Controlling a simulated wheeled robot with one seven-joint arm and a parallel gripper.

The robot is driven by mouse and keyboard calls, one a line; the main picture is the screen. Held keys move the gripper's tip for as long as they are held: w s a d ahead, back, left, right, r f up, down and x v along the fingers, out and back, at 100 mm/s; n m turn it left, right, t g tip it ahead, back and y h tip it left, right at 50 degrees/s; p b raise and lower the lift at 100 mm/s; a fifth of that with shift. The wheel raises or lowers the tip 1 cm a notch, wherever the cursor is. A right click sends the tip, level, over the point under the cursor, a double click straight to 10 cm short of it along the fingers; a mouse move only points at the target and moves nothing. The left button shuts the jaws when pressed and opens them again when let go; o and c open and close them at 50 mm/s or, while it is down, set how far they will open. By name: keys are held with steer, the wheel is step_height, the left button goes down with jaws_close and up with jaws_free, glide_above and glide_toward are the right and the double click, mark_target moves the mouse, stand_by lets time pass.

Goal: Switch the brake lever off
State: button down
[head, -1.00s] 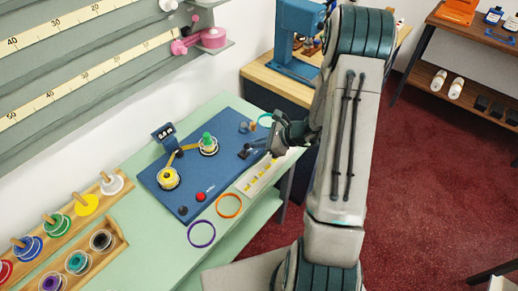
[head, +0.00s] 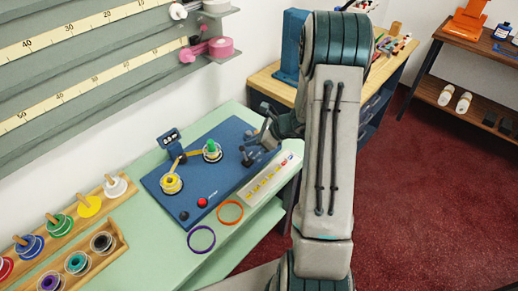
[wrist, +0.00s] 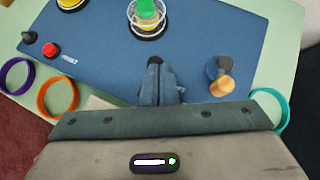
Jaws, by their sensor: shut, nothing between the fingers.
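A blue panel (head: 215,187) lies on the pale green counter. A tan-ended post (wrist: 221,86) on a dark base stands to the right of my fingers.
The panel also carries a green spool (head: 212,151), a yellow spool (head: 171,184), a small display (head: 169,139), a red button (head: 202,202) and a black knob (head: 184,215). Orange (head: 230,212) and purple (head: 201,239) rings lie in front. A teal ring (wrist: 283,108) lies right of my gripper.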

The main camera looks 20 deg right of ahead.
steer(key=shift+r, duration=0.65)
steer(key=shift+p, duration=0.3)
steer(key=d+r, duration=0.6)
steer(key=r, duration=0.5)
steer(key=shift+s+r, duration=0.3)
steer(key=shift+r, duration=0.05)
